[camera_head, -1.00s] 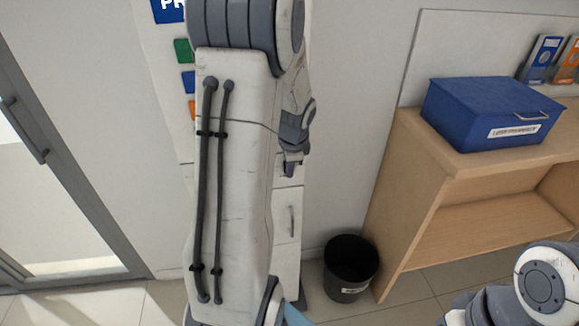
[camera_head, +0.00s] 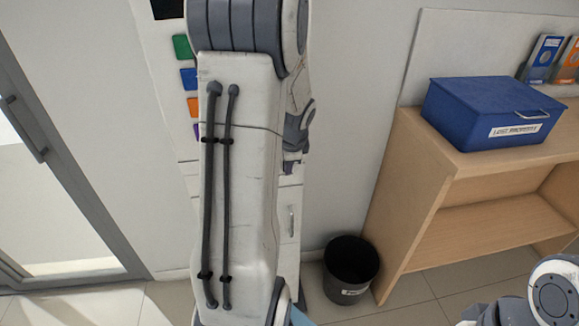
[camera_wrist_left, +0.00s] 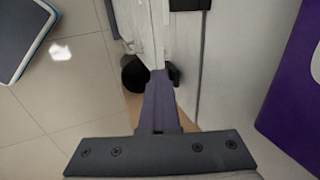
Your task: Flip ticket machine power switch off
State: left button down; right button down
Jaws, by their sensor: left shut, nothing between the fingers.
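The ticket machine (camera_head: 187,160) is a white, upright unit, mostly hidden behind my left arm in the head view. Green, blue and orange squares run down its visible front edge, below a dark screen (camera_head: 168,9). My left gripper (camera_head: 294,166) is beside the machine's right side, its fingertips hard to make out. In the left wrist view the left gripper (camera_wrist_left: 160,76) is shut and empty, close to a pale upright surface. A small dark part (camera_wrist_left: 173,75) shows beside the fingertips; I cannot tell whether it is the power switch. My right gripper is out of view.
A black bin (camera_head: 350,270) stands on the floor right of the machine. A wooden counter (camera_head: 420,150) holds a blue box (camera_head: 485,112) farther right. A glass door (camera_head: 50,160) is at the left. My right arm shows at lower right.

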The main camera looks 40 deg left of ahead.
pick_arm(q)
jog(key=shift+w+r+p, duration=0.1)
jog(key=shift+r+p, duration=0.35)
jog(key=shift+r, duration=0.35)
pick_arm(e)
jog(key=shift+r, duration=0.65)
pick_arm(q)
jog(key=s+d+f+v, duration=0.1)
jog(key=s+d+v, duration=0.1)
jog(key=v, duration=1)
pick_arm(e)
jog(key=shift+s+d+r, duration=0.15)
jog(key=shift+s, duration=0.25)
pick_arm(q)
jog(key=shift+w+f, duration=0.1)
jog(key=shift+f, duration=0.05)
